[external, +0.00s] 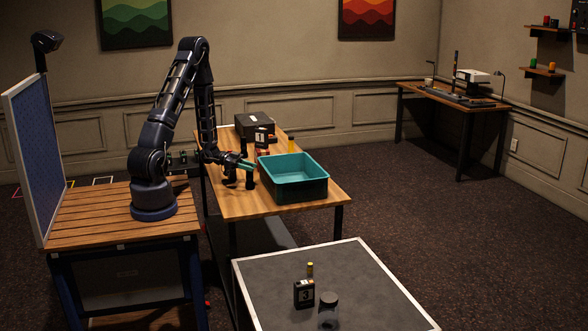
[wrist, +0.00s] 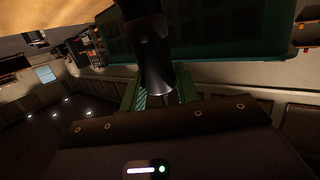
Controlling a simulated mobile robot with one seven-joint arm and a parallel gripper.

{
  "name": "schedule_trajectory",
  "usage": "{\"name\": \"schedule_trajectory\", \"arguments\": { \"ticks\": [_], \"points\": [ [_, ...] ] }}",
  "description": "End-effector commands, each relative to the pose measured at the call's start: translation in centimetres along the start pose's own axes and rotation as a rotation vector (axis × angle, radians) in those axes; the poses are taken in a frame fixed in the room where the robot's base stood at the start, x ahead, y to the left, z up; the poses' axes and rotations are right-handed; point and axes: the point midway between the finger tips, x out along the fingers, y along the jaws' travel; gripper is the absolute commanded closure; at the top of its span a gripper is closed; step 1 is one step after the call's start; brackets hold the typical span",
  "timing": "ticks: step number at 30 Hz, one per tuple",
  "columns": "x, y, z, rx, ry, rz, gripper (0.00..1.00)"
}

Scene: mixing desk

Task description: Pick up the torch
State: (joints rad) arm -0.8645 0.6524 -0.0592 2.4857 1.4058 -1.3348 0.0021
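The torch appears to be the dark cylinder with a flared end (wrist: 157,65) at the top middle of the wrist view. My gripper (wrist: 160,90) has its green fingers on either side of the flared end. I cannot tell whether they press on it or leave a narrow gap. In the external view my gripper (external: 248,164) reaches out level, low over the wooden desk, left of the teal bin. A small dark upright shape (external: 250,179) shows at its fingertips, likely the torch. I cannot tell whether its lower end touches the desk.
The teal bin (external: 312,190) stands close to the right of my gripper. Behind are a black box (external: 255,124), a numbered black block (external: 261,138) and a yellow object (external: 291,144). A grey table (external: 370,285) in front holds another numbered block (external: 304,293) and a jar (external: 328,312).

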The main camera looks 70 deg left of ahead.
Motion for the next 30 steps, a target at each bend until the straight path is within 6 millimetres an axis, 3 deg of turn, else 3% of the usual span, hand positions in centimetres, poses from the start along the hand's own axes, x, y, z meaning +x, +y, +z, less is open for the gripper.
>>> {"name": "schedule_trajectory", "arguments": {
  "ticks": [1, 3, 17, 23, 30],
  "points": [
    [0.0, 0.0, 0.0, 0.000, 0.000, 0.000, 0.87],
    [0.0, 0.0, 0.0, 0.000, 0.000, 0.000, 1.00],
    [-0.2, 0.0, -0.7, 0.001, 0.001, -0.001, 1.00],
    [-0.6, 0.0, -3.0, 0.004, 0.001, -0.001, 1.00],
    [-1.4, 0.0, -7.0, 0.006, 0.001, -0.001, 1.00]
  ]
}}
